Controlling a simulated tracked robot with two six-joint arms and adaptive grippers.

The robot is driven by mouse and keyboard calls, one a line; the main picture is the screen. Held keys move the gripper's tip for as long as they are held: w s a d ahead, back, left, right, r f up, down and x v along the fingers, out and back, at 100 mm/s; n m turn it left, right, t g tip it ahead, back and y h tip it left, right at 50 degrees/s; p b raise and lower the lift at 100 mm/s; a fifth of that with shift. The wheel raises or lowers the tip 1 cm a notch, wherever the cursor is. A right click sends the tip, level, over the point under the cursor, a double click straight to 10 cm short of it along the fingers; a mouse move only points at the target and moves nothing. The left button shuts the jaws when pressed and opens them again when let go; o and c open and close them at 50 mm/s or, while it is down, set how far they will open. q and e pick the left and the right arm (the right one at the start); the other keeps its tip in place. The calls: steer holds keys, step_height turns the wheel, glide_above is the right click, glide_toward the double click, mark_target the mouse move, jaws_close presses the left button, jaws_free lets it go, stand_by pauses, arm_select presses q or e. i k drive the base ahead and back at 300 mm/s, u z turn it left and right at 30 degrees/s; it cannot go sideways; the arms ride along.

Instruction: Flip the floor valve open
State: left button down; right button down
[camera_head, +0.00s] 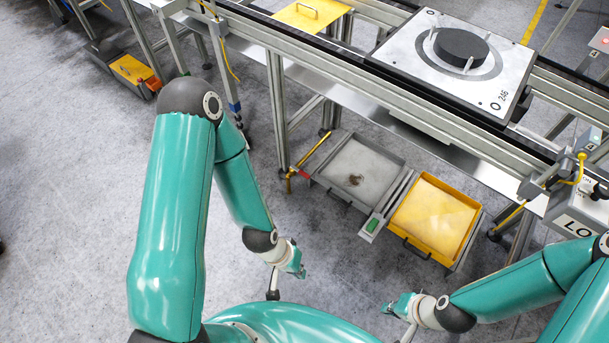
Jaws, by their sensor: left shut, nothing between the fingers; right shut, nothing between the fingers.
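A thin yellow pipe (318,152) runs low beside the grey tray under the conveyor. A small red lever (303,174) sits near its front end, next to a brass-coloured fitting (289,178); this looks like the floor valve. The lever is too small to tell its exact position. My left gripper (299,270) is shut and empty, in front of the valve and well apart from it. My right gripper (389,307) is shut and empty, further right and nearer to me, below the yellow tray.
A grey tray (385,147) and a yellow tray (398,222) lie side by side under the conveyor. A conveyor leg (277,110) stands just left of the valve. A plate with a dark disc (418,55) rests on the conveyor. The floor (70,200) at left is clear.

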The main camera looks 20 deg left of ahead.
mark_target(302, 173)
steer(key=k, duration=1.05)
steer(key=u, duration=0.6)
steer(key=i, duration=1.4)
steer(key=u, duration=0.7)
steer(key=i, duration=0.9)
steer(key=z, duration=0.15)
